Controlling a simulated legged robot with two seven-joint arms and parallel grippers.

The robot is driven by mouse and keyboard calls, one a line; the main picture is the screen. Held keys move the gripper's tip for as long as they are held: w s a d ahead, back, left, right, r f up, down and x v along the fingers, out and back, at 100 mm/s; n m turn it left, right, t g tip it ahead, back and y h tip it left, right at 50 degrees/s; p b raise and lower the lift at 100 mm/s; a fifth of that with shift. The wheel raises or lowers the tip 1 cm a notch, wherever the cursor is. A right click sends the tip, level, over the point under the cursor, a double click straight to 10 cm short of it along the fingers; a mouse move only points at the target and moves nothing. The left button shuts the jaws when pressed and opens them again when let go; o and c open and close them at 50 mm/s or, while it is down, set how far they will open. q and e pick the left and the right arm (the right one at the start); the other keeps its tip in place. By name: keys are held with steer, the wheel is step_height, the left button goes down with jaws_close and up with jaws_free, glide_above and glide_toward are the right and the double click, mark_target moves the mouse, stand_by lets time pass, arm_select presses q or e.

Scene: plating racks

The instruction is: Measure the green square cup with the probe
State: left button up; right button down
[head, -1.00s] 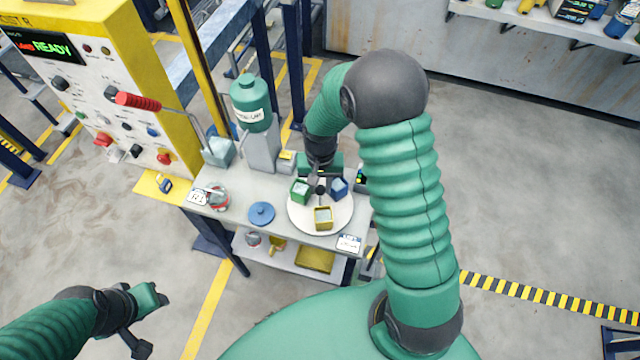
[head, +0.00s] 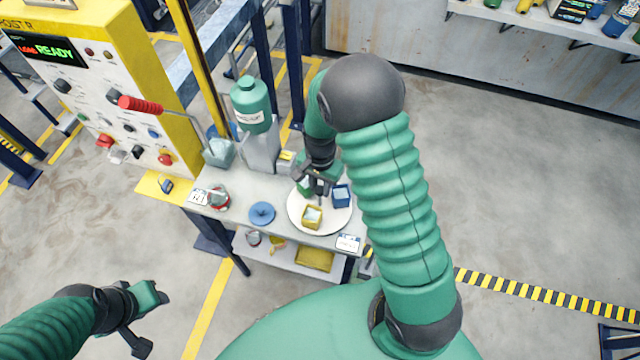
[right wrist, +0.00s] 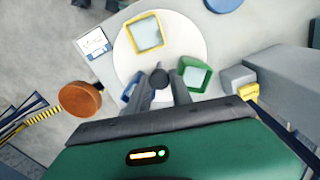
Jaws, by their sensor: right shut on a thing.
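The green square cup (right wrist: 195,74) stands on the white round turntable (right wrist: 190,27), just right of my gripper in the right wrist view. In the head view it is mostly hidden behind my right gripper (head: 318,188). My right gripper is shut on a dark probe (right wrist: 160,77) with a round end, held over the turntable between the cups. I cannot tell whether the probe touches anything. A yellow square cup (head: 312,217) and a blue square cup (head: 341,196) share the turntable. My left gripper (head: 152,320) is open and empty, away from the bench.
A blue lid-like disc (head: 262,213) lies left of the turntable. A green dispenser bottle (head: 250,105) stands behind it. A control panel (head: 85,85) with a red-handled lever (head: 140,103) is at the left. A white card (head: 348,243) lies at the bench's front right.

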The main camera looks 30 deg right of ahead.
steer(key=shift+w+d+r+m+p, duration=0.15)
steer(key=shift+m+p, duration=0.45)
steer(key=shift+m, duration=0.75)
steer(key=shift+w+a+r+m+p, duration=0.1)
steer(key=shift+m+p, duration=0.5)
steer(key=shift+m, duration=0.75)
steer(key=shift+m+p, duration=1.2)
steer(key=shift+m, duration=1.7)
steer(key=c, duration=1.4)
jaws_free()
steer(key=shift+c, duration=0.2)
steer(key=shift+o, duration=1.2)
steer(key=shift+s+f, duration=0.1)
steer(key=shift+o, duration=0.3)
steer(key=shift+s+f, duration=0.1)
